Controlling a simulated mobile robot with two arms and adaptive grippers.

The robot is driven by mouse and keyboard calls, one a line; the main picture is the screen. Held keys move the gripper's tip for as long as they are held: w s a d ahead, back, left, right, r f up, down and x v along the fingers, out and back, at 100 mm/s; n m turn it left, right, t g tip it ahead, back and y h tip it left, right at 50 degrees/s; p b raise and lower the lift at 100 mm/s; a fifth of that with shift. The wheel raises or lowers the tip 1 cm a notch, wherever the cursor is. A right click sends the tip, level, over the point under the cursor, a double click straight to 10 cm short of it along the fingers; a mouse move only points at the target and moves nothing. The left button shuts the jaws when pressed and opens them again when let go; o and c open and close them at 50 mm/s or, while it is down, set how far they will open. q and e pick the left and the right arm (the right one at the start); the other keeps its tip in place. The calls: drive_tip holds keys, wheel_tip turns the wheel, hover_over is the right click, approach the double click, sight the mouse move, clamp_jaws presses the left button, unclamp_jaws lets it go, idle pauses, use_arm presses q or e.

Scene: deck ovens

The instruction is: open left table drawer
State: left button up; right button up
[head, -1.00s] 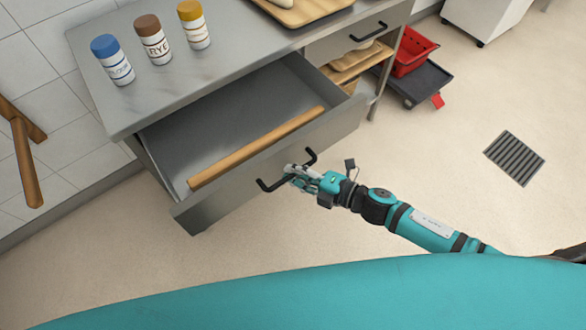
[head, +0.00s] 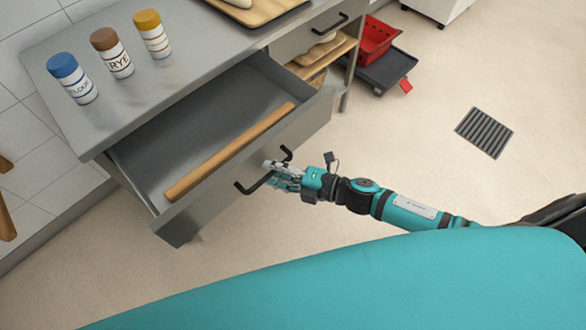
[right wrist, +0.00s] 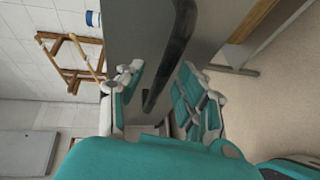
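The left table drawer (head: 235,180) stands pulled well out of the steel table (head: 130,95) in the head view. A long wooden rolling pin (head: 228,150) lies inside it along the front. The drawer's black bar handle (head: 243,188) is on its front panel. My right gripper (head: 273,168) is at the handle. In the right wrist view, my right gripper (right wrist: 163,72) has its fingers apart on both sides of the handle bar (right wrist: 182,35), with gaps visible. My left gripper is not in view.
Flour, rye and yellow-capped jars (head: 152,35) stand on the table top. A second drawer (head: 300,38) to the right is closed. A red crate (head: 376,40) is on a dark low cart (head: 392,70). The floor around the drain grate (head: 484,132) is clear.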

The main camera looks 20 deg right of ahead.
drive_tip(key=v, duration=1.1)
drive_tip(key=w+d+f+m+t+h, duration=0.2)
drive_tip(key=d+f+m+h, duration=0.5)
drive_tip(key=f, duration=0.6)
drive_tip(key=s+d+f+m+g+h, duration=0.25)
drive_tip(key=s+f+m, duration=0.2)
drive_tip(key=f, duration=0.35)
drive_tip(key=s+d+f+m+g+h, duration=0.1)
drive_tip(key=s+d+f+m, duration=0.3)
drive_tip(key=f, duration=0.4)
drive_tip(key=s+a+f+m+g, duration=0.2)
drive_tip(key=s+f+m, duration=0.1)
drive_tip(key=s, duration=0.4)
drive_tip(key=s+a+f+m+g+h, duration=0.1)
drive_tip(key=s+a+f+m+g, duration=0.1)
drive_tip(key=s+f, duration=0.4)
drive_tip(key=s+a+f+m+g, duration=0.2)
drive_tip(key=s+f+m+g, duration=0.1)
drive_tip(key=s, duration=0.6)
wheel_tip(320, 180, down, 2)
drive_tip(key=shift+s+a+m+g+h, duration=0.25)
drive_tip(key=shift+s+m+g+h, duration=0.1)
drive_tip(key=shift+m, duration=0.2)
